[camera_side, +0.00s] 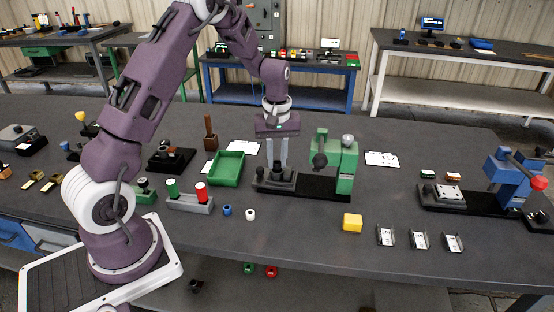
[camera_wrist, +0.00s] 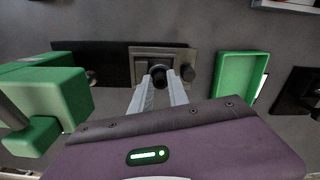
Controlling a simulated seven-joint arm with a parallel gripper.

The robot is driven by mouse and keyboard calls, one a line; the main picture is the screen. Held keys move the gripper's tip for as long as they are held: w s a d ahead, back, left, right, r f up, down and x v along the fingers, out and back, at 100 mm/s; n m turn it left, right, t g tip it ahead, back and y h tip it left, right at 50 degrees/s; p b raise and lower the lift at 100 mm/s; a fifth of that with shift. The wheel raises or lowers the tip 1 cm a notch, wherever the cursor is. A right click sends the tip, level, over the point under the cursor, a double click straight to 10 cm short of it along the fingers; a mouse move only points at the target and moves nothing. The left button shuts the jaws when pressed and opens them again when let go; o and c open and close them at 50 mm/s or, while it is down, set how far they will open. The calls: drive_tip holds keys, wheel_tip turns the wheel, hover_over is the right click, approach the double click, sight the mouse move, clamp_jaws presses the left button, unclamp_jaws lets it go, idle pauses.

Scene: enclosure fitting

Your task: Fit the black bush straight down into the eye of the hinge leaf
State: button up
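My gripper (camera_side: 277,164) points straight down over the grey fixture block (camera_side: 262,183) at the left end of the green press's base. In the wrist view its two fingertips (camera_wrist: 159,83) stand on either side of the black bush (camera_wrist: 158,72) and appear closed on it. The bush is over the grey block (camera_wrist: 143,52), which also shows there. The hinge leaf and its eye cannot be made out clearly; the bush and fingers cover that spot. I cannot tell whether the bush's lower end is above the eye or inside it.
The green press (camera_side: 345,165) stands close on the right of my gripper. A green tray (camera_side: 240,168) lies close on the left. A dark knob (camera_wrist: 188,73) stands on the block beside the bush. A yellow block (camera_side: 352,222) and small metal brackets (camera_side: 420,240) lie nearer the front edge.

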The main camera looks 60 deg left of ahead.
sight(277, 162)
drive_tip(key=o, duration=0.4)
wheel_tip(277, 162, up, 6)
drive_tip(key=shift+r, duration=0.55)
